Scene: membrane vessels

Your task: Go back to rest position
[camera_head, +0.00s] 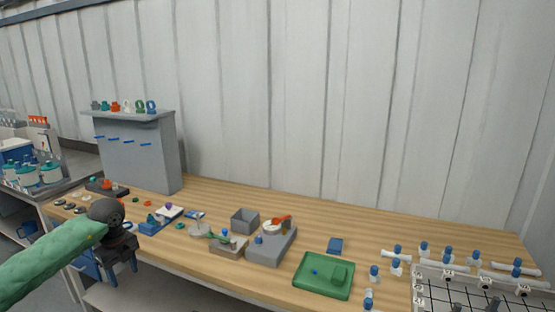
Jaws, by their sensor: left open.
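My left arm comes in from the lower left in a green sleeve. Its dark left gripper (121,258) hangs at the front edge of the wooden table (375,222), fingers down and apart, with nothing seen between them. It is clear of the small parts on the table. My right gripper is not in this view.
A grey stand (137,158) with small coloured fittings on top is at the back left. A grey open box (245,220), a grey block (272,245) and a green tray (323,276) stand mid-table. Several blue-capped vials and a rack (470,294) are at right.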

